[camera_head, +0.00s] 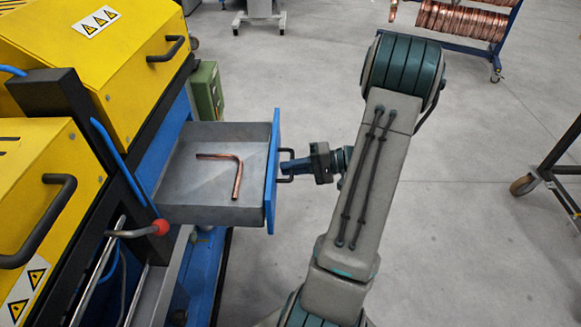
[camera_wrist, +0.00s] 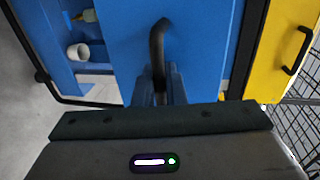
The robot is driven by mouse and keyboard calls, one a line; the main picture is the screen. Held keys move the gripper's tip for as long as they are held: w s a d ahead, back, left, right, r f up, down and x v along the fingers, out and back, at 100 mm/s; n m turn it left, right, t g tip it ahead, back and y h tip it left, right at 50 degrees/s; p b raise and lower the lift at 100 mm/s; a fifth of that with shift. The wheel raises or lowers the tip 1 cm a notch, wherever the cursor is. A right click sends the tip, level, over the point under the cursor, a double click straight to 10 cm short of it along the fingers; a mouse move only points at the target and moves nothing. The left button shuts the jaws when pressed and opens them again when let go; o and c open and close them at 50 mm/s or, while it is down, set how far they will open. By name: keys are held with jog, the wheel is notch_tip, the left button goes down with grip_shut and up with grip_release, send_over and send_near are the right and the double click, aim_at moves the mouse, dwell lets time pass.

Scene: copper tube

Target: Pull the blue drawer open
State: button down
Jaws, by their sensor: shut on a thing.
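The blue drawer (camera_head: 271,172) stands pulled out from the blue and yellow machine, its grey tray (camera_head: 190,210) open to view. A bent copper tube (camera_head: 237,180) lies inside on the tray floor. My gripper (camera_head: 288,167) is at the drawer's front, shut on its black handle (camera_head: 291,153). In the wrist view the black handle (camera_wrist: 158,45) runs down between my gripper's fingers (camera_wrist: 159,92), against the blue drawer front (camera_wrist: 205,50). The lower part of the handle is hidden by the fingers.
Yellow machine covers (camera_head: 120,60) with black handles rise at the left. A rack of copper coils (camera_head: 465,20) stands at the back right, and a wheeled cart (camera_head: 555,175) at the right edge. Grey floor between is clear.

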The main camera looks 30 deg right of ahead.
jog(key=c, duration=1.6)
grip_release()
jog(key=shift+c, duration=0.2)
jog(key=p+v, duration=0.1)
jog(key=v, duration=1.3)
jog(key=shift+w+a, duration=0.1)
jog(key=shift+a, duration=0.05)
jog(key=w+a+r+n+g+h+p, duration=0.15)
jog(key=a+r+g+p, duration=0.25)
jog(key=a+r, duration=0.4)
jog(key=a+r+n+g+h+p, duration=0.25)
jog(key=a+r+g+p, duration=0.2)
jog(key=a, duration=0.55)
jog(key=s+a+r+n+t+h+p, duration=0.1)
jog(key=s+a+r+h+p, duration=0.1)
jog(key=a+r+h+p, duration=0.2)
jog(key=s+a+r+n+t+h+p, duration=0.1)
jog(key=s+a+r+n+h+p, duration=0.1)
jog(key=a+r, duration=0.6)
notch_tip(320, 180, up, 3)
jog(key=s+h+p, duration=0.1)
jog(key=h+p, duration=0.1)
jog(key=p, duration=0.1)
jog(key=shift+s+f+h+p, duration=0.2)
jog(key=shift+s+h+p, duration=0.1)
